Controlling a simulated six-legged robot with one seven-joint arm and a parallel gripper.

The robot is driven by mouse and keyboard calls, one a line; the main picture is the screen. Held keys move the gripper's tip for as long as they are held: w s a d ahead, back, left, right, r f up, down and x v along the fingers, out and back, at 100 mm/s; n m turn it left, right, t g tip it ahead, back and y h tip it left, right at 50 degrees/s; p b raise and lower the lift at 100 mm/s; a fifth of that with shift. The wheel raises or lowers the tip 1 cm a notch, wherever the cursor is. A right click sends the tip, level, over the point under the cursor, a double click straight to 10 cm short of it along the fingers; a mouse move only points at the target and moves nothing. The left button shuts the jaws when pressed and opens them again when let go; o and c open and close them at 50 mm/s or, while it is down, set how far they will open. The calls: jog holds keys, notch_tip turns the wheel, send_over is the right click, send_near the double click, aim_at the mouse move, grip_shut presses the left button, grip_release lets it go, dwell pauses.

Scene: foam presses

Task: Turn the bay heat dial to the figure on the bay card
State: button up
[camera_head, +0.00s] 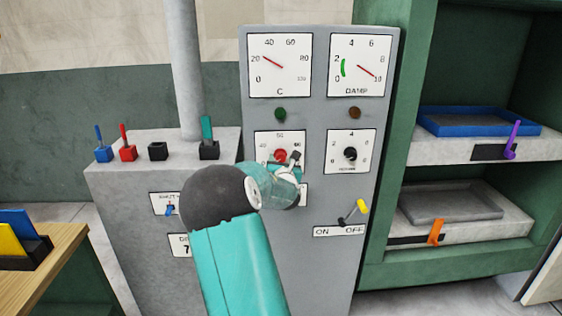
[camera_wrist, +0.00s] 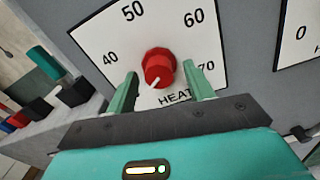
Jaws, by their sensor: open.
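The heat dial is a red knob (camera_wrist: 158,66) on a white plate marked 40, 50, 60, 70 and HEAT in the wrist view. Its white pointer mark points down and left, below the 40. The red knob (camera_head: 280,155) also shows in the head view, partly behind my gripper. My gripper (camera_wrist: 160,72) is open, with one finger on each side of the knob; I cannot tell whether they touch it. A white plate (camera_head: 181,245) showing "D" and "7" is partly hidden by my arm; I cannot tell whether it is the bay card.
A second dial with a black knob (camera_head: 350,154) is to the right. An ON/OFF lever (camera_head: 355,211) with a yellow tip is below it. Two gauges, C (camera_head: 280,65) and DAMP (camera_head: 360,66), are above. Several coloured levers stand on the left ledge (camera_head: 185,145). Green shelves are at the right.

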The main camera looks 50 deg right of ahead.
jog(key=shift+w+d, duration=0.2)
jog(key=shift+w, duration=0.05)
jog(key=shift+s, duration=0.1)
jog(key=shift+c, duration=0.2)
jog(key=c, duration=0.9)
